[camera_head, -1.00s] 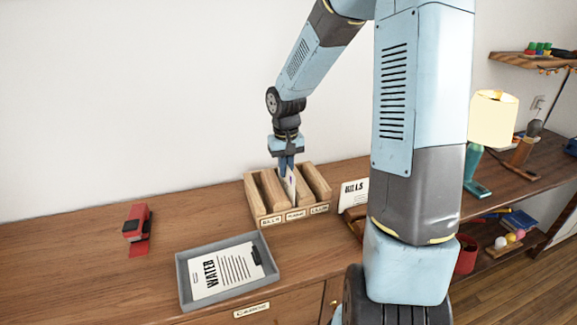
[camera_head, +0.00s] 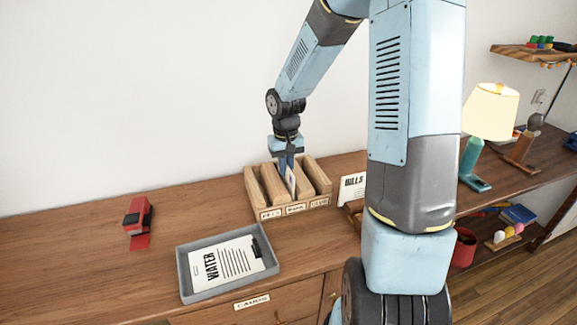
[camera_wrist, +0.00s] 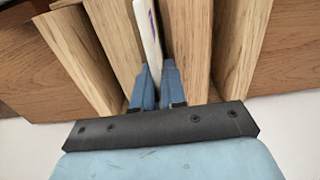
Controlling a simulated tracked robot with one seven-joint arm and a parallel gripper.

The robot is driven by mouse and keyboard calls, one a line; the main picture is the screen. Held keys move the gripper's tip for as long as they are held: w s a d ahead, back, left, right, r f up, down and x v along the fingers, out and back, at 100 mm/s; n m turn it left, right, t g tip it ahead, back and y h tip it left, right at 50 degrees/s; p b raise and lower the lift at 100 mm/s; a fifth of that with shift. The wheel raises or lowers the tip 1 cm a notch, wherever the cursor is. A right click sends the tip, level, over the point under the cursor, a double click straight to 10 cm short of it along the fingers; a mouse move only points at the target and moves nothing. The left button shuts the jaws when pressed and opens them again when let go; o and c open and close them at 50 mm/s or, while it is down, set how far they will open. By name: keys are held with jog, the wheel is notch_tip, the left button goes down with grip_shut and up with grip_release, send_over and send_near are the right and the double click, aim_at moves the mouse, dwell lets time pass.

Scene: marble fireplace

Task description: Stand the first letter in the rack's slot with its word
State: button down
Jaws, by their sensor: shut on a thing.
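The wooden rack (camera_head: 309,220) stands on the desk against the wall. Its front carries three small labels; the left one seems to read BILLS, the middle BANK, the right CLUB. My gripper (camera_head: 287,167) points down over the rack and is shut on a white letter (camera_head: 292,181). The letter is upright, in line with the middle slot. In the wrist view my gripper (camera_wrist: 157,85) pinches the letter (camera_wrist: 147,38), which has a purple mark, between wooden dividers (camera_wrist: 190,45). Whether its lower edge touches the slot floor is hidden.
A grey tray (camera_head: 190,291) with a WATER sheet (camera_head: 226,262) lies in front. A red stapler (camera_head: 138,217) is at left. A BILLS card (camera_head: 352,187) stands right of the rack, partly behind my arm. A lamp (camera_head: 490,112) is at right.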

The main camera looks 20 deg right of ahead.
jog(key=c, duration=1.1)
grip_release()
jog(key=shift+r, duration=4.55)
